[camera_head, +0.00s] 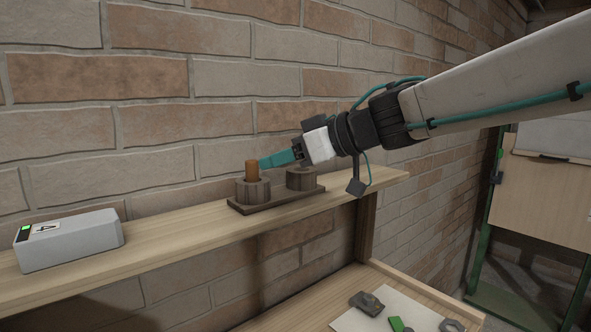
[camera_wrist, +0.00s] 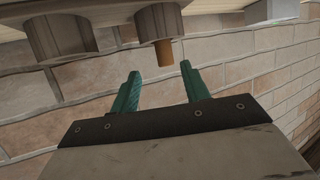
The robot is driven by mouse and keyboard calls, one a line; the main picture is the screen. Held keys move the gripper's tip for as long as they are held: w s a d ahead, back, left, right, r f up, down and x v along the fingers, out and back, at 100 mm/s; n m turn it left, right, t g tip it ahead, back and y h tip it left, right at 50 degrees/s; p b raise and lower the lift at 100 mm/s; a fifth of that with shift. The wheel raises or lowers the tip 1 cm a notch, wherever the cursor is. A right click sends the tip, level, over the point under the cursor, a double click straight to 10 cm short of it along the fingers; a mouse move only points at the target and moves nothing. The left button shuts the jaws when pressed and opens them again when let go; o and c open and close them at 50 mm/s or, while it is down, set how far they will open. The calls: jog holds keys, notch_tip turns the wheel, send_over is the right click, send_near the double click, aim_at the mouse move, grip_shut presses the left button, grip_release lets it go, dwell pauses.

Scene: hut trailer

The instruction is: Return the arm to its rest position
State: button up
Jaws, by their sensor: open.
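My gripper (camera_head: 270,161) is at the end of my arm, which reaches in from the upper right above the shelf. Its teal fingers point left toward an orange-brown cylinder (camera_head: 252,170), which stands upright in the left of two round grey-brown holders (camera_head: 254,192). In the wrist view my gripper (camera_wrist: 160,69) is open, with a gap between its fingers. The cylinder (camera_wrist: 163,53) shows upside down there, beyond the fingertips and lined up with the gap. No contact is clear. The right holder (camera_head: 301,178) looks empty, though its top is partly hidden.
The wooden shelf (camera_head: 190,232) runs along a brick wall (camera_head: 190,80). A grey box (camera_head: 70,240) with a green light and a "4" label sits at its left. Below right, a tray (camera_head: 458,307) holds small parts. A green-framed board (camera_head: 545,190) stands at right.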

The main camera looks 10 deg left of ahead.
jog(key=w+d+r+m+t+h, duration=0.25)
jog(key=d+t, duration=0.25)
jog(key=d, duration=0.3)
jog(key=w+d+r+m+t+h, duration=0.1)
jog(key=w+d+m+t+h, duration=0.1)
jog(key=w+d+m+t, duration=0.35)
jog(key=s+d+f+m+h, duration=0.2)
jog(key=d+h, duration=0.1)
jog(key=d, duration=0.4)
jog(key=s+d+f+m+g+h, duration=0.1)
jog(key=s+d+f+h, duration=0.15)
jog(key=d, duration=0.35)
jog(key=s+d+f+m+h, duration=0.2)
jog(key=d+h, duration=0.1)
jog(key=d, duration=0.4)
jog(key=s+d+f+m+g+h, duration=0.2)
jog(key=s+d+f+g+h, duration=0.1)
jog(key=s+d+f+g, duration=0.55)
jog(key=s+a+f+g+y, duration=0.1)
jog(key=s+f, duration=0.3)
jog(key=s, duration=0.5)
jog(key=s+a+f+g+y, duration=0.2)
jog(key=s+f, duration=0.2)
jog(key=s, duration=0.5)
jog(key=shift+s+f+g, duration=0.25)
jog(key=shift+f+g, duration=0.05)
